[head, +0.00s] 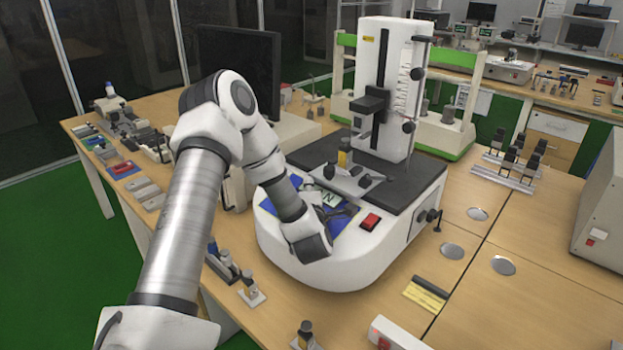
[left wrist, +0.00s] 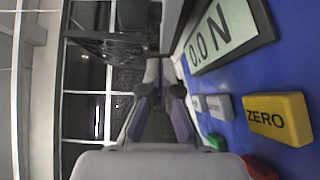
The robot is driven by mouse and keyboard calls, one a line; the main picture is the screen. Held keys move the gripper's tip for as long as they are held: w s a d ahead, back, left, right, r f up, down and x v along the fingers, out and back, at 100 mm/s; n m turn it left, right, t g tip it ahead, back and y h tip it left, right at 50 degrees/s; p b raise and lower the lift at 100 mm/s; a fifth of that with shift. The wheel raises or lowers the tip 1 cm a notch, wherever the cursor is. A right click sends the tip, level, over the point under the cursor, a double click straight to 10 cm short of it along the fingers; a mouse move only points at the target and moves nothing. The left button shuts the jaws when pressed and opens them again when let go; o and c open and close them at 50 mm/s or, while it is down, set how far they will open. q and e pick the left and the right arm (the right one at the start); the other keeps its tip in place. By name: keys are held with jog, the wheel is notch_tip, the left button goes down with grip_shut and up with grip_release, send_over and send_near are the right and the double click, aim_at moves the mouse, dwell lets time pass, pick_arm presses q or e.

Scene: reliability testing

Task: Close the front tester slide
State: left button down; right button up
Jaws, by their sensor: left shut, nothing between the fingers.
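The front tester is a white machine (head: 290,250) with an upright column (head: 382,75) and a dark top plate (head: 415,185). A dark grey carriage (head: 370,100) sits on the column, with a gap above the fixture (head: 345,172) on the plate. I cannot tell for sure which part is the slide. My left gripper (head: 345,214) is over the blue front panel, beside the red switch (head: 370,221). In the left wrist view, its fingers (left wrist: 163,88) are together and empty, near the display (left wrist: 228,35) reading 0.0 N. My right gripper is not in view.
The left wrist view shows a yellow ZERO button (left wrist: 278,118) and a green button (left wrist: 217,141) close by. A black monitor (head: 240,75) stands left of the tester. Small fixtures (head: 240,275) stand on the wooden table in front. Clear tabletop (head: 480,265) lies to the right.

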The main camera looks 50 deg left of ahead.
aim_at(321, 180)
pick_arm(q)
jog(key=shift+w+d, duration=0.1)
jog(key=shift+w, duration=0.6)
jog(key=shift+s, duration=0.1)
jog(key=shift+w+f+b, duration=0.15)
jog(key=shift+w+b, duration=0.05)
jog(key=shift+b, duration=0.1)
jog(key=w, duration=0.1)
jog(key=w+b, duration=0.2)
jog(key=shift+w+a, duration=0.1)
jog(key=shift+a, duration=0.15)
